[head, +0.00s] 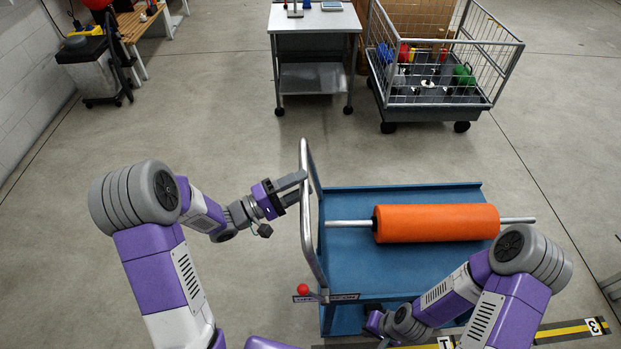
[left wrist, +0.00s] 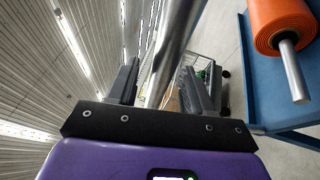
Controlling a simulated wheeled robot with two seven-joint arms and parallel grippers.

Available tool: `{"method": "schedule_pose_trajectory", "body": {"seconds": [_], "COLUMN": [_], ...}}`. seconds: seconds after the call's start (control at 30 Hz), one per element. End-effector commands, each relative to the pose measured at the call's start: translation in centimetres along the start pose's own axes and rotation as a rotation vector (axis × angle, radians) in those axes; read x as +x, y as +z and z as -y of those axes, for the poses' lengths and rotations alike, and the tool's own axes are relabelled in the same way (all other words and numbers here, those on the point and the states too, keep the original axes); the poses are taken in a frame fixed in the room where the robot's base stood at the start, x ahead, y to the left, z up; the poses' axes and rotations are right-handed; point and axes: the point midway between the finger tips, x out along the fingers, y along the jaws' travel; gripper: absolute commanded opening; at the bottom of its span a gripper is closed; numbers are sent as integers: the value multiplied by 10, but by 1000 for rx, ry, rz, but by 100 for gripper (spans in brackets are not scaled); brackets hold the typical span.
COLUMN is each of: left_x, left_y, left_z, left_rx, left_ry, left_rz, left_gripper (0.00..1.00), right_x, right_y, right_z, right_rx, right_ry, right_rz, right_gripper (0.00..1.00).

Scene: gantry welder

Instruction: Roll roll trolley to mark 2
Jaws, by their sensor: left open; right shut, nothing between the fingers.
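The roll trolley (head: 350,265) is a blue cart with a tall grey push handle (head: 308,235) on its left side. An orange roll (head: 436,223) on a steel bar lies across it. A red-knobbed lever (head: 303,289) sits at the handle's foot beside a label. My left gripper (head: 303,188) is open at the handle; in the left wrist view the handle bar (left wrist: 172,50) runs between the spread fingers (left wrist: 160,85). My right gripper (head: 384,341) is low at the trolley's front edge, partly cut off by the frame. Mark 2 is not visible.
Yellow-black floor tape carries a sign 3 (head: 595,326) and a sign 1 (head: 445,343) at the bottom right. A wire cage cart (head: 440,100) and a grey wheeled table (head: 314,22) stand behind the trolley. The floor to the left is clear.

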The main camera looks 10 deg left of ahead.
Motion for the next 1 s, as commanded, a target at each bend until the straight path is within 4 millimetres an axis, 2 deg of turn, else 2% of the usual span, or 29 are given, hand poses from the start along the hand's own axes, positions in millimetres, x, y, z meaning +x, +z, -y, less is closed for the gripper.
{"method": "schedule_pose_trajectory", "body": {"seconds": [0.1, 0.2, 0.53, 0.87, 1.0], "left_x": [17, 26, 30, 30, 30], "left_y": [0, 0, 0, 0, 0], "left_z": [1, 1, 0, 0, 0], "left_rx": [2, 2, 1, 1, 1], "left_ry": [1, -1, 0, 0, 0], "left_rz": [2, 1, -2, -2, -2], "left_gripper": [51, 51, 51, 2, 0], "right_x": [4, 6, 6, 6, 6], "right_y": [0, -1, -1, -1, -1], "right_z": [-2, -2, -2, -2, -2], "right_rx": [0, 0, 0, 0, 0], "right_ry": [0, 0, 0, 0, 0], "right_rz": [-1, -1, -1, -1, -1], "right_gripper": [0, 0, 0, 0, 0]}}
